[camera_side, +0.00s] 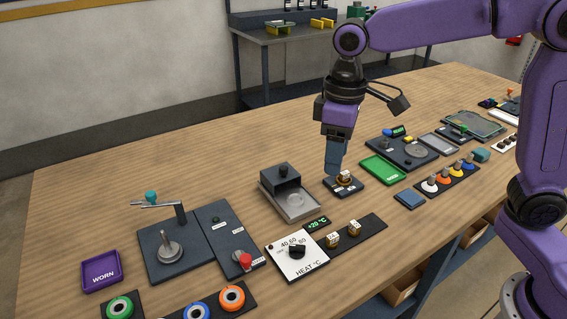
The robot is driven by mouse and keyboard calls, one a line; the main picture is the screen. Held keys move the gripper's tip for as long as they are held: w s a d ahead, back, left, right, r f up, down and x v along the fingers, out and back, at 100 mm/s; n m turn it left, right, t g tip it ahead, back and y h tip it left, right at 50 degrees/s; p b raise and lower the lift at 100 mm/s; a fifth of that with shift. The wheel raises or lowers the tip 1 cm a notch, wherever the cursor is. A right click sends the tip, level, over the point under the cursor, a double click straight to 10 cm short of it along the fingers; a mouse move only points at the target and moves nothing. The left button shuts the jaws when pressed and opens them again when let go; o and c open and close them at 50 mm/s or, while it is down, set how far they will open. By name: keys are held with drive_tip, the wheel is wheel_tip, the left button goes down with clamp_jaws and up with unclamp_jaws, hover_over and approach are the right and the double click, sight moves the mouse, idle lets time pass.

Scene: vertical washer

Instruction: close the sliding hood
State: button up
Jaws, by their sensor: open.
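The sliding hood (281,182) is a dark grey box with a black knob on top. It covers the back part of a light grey tray (304,207). The front part of the tray lies uncovered, and a round mark or recess shows in it. My gripper (332,172) points down to the right of the hood, apart from it. It is close above or behind a small dark plate with a brass-coloured piece (344,181). The gap between the fingers is hard to see from this side. I see nothing held.
A white HEAT dial panel (297,256) and a +20 °C display (317,224) stand in front of the tray. A green tray (383,170) lies to the right. A dark lever panel (170,245) stands left. The wood behind the hood is clear.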

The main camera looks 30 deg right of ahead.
drive_tip(key=w+a+m, duration=0.1)
drive_tip(key=w+m, duration=0.2)
drive_tip(key=w, duration=1.1)
drive_tip(key=m, duration=0.3)
approach(284, 167)
wheel_tip(284, 167, down, 9)
drive_tip(key=shift+w+a+r, duration=0.1)
drive_tip(key=shift+a+r, duration=0.1)
clamp_jaws()
